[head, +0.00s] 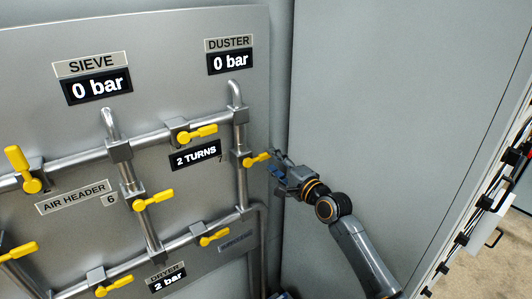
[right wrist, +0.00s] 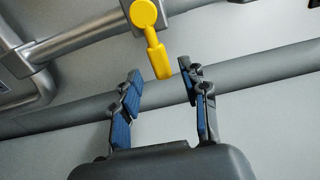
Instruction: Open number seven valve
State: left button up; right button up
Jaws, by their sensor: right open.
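The number seven valve has a yellow handle (head: 256,159) on the pipe at the right of the panel, beside a small "7" mark. The handle points to the right, towards my right gripper (head: 278,165). In the right wrist view the same yellow handle (right wrist: 155,45) hangs down from its round hub. Its free end lies in the gap between the open fingers of my right gripper (right wrist: 162,78), with space on both sides. Whether the handle is deep between the fingers cannot be told. My left gripper is not in view.
Other yellow valve handles sit on the panel, including number six (head: 153,200) and an upper one (head: 197,133). The duster display (head: 230,61) and sieve display (head: 99,85) read 0 bar; the dryer display (head: 167,282) reads 2 bar. A plain grey wall (head: 390,110) stands right of the panel.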

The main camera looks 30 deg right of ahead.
aim_at(267, 157)
jog(key=shift+w+a, duration=0.2)
jog(key=shift+w, duration=0.95)
jog(key=shift+w+a, duration=0.15)
jog(key=shift+w, duration=1)
grip_shut()
